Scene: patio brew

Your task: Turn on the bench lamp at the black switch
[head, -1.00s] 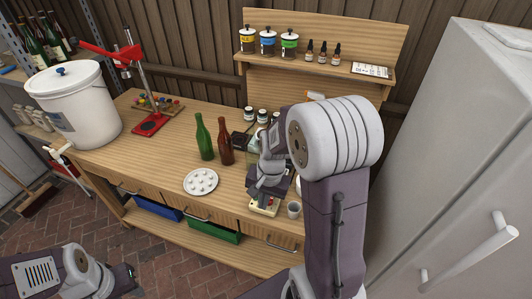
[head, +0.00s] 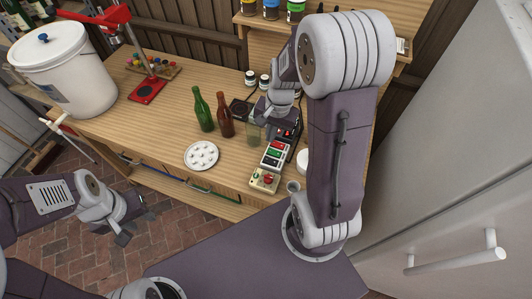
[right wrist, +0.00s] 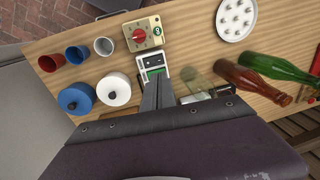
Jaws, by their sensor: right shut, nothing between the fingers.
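A row of switches (head: 273,156) stands on the wooden bench, with green, red and pale parts and darker parts towards the back. My right gripper (right wrist: 157,92) is shut and empty, its fingertips pointing down over this row. In the right wrist view the fingers cover much of the row; a green switch (right wrist: 153,71) shows just beyond the tips. I cannot clearly make out the black switch or whether the fingers touch it. My left gripper (head: 134,222) is open and empty, over the brick floor in front of the bench. I cannot identify the bench lamp.
A box with a red knob (head: 264,180) stands at the row's front end. Green (head: 202,110) and brown (head: 225,116) bottles and a white round plate (head: 202,155) are to the left. Cups (right wrist: 78,58) and spools (right wrist: 114,89) stand close on the other side. A white fridge (head: 450,160) is right.

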